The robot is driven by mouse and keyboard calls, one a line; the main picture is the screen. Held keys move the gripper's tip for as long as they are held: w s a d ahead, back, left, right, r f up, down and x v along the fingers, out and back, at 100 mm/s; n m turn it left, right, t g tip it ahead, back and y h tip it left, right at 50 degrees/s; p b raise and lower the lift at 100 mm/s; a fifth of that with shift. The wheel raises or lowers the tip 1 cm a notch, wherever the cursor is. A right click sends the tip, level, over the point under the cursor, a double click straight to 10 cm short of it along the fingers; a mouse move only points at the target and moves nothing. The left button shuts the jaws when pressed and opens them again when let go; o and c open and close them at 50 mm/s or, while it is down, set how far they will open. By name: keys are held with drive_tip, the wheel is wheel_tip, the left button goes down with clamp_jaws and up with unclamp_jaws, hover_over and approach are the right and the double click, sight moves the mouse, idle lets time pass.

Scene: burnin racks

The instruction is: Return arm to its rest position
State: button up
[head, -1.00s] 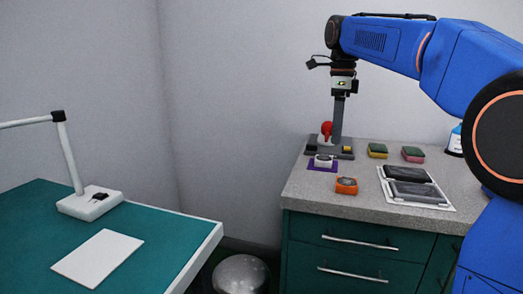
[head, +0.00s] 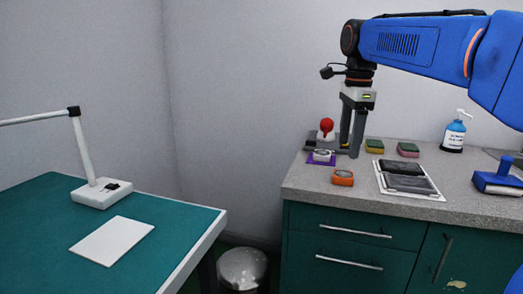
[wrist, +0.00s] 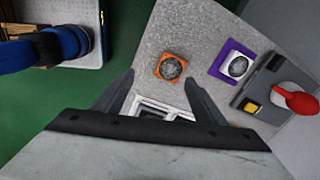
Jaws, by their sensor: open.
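My gripper (head: 352,152) hangs from my blue arm over the back of the grey counter (head: 300,188), pointing down. Its two fingers are apart with nothing between them. In the wrist view the open gripper (wrist: 160,85) shows above the speckled counter top. An orange block with a round grey face (head: 343,178) lies in front of the gripper, and it also shows in the wrist view (wrist: 171,67). I cannot tell the exact height of the fingertips above the counter.
A grey fixture with a red knob (head: 326,126) and a purple square with a white piece (head: 321,157) are close by the gripper. Two sponges (head: 375,146) (head: 408,150), a tray of dark slabs (head: 405,180), a bottle (head: 453,135) and a blue tool (head: 497,180) stand right.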

drive_tip(key=s+d+f+n+t, duration=0.2)
drive_tip(key=s+f+n, duration=0.7)
drive_tip(key=s+f, duration=0.4)
drive_tip(key=s+d+f+n+t, duration=0.2)
drive_tip(key=s+d+f+n, duration=0.1)
drive_tip(key=s+f+n, duration=0.6)
drive_tip(key=s+f, duration=0.4)
drive_tip(key=s, duration=0.2)
drive_tip(key=shift+s+d+f, duration=0.2)
drive_tip(key=shift+s+d, duration=0.05)
drive_tip(key=shift+s, duration=0.05)
